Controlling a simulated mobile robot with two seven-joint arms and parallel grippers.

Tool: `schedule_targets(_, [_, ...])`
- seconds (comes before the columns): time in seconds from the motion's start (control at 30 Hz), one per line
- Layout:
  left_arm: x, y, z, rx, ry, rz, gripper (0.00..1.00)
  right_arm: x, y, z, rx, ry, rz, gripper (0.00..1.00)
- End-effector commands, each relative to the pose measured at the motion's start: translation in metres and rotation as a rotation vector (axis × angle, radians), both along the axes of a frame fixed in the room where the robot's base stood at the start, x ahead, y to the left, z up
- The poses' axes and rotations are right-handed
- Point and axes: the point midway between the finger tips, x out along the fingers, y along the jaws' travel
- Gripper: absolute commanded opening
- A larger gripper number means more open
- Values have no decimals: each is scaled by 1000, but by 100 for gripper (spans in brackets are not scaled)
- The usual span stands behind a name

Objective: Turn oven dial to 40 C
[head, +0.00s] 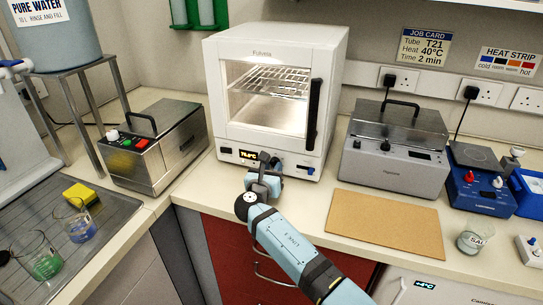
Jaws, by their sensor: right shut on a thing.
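The white oven (220,110) stands at the middle of the bench with its glass door shut and its inside lit. Its small amber display (248,155) is lit, but the digits are too small to read surely. My right gripper (270,165) is at the lower front panel, just right of the display, and is shut on the oven dial. My gripper hides the dial, so its setting cannot be told. My left gripper is not in view.
The oven's black door handle (313,114) is above and right of my right gripper. A grey lidded device (395,150) and a cork-coloured mat (388,223) are at right. A metal bath (157,147) stands at left. The job card (424,47) reads 40°C.

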Motion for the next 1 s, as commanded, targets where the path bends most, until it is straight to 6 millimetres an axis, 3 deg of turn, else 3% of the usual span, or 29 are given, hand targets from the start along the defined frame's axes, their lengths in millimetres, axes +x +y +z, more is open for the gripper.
schedule_targets(0.27, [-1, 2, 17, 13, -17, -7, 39, 1, -1, 3, -86, 26, -2, 6])
schedule_targets(0.73, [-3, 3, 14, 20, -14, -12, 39, 1, -1, 1, -101, 30, -2, 6])
schedule_targets(0.77, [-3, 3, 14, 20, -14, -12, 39, 1, -1, 1, -101, 30, -2, 32])
schedule_targets(0.83, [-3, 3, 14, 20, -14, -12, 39, 1, -1, 1, -100, 30, -1, 48])
schedule_targets(0.87, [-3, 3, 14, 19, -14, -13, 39, 1, -1, 1, -100, 30, -1, 54])
schedule_targets(1.0, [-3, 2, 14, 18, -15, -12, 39, 0, -1, 0, -100, 30, -1, 54])
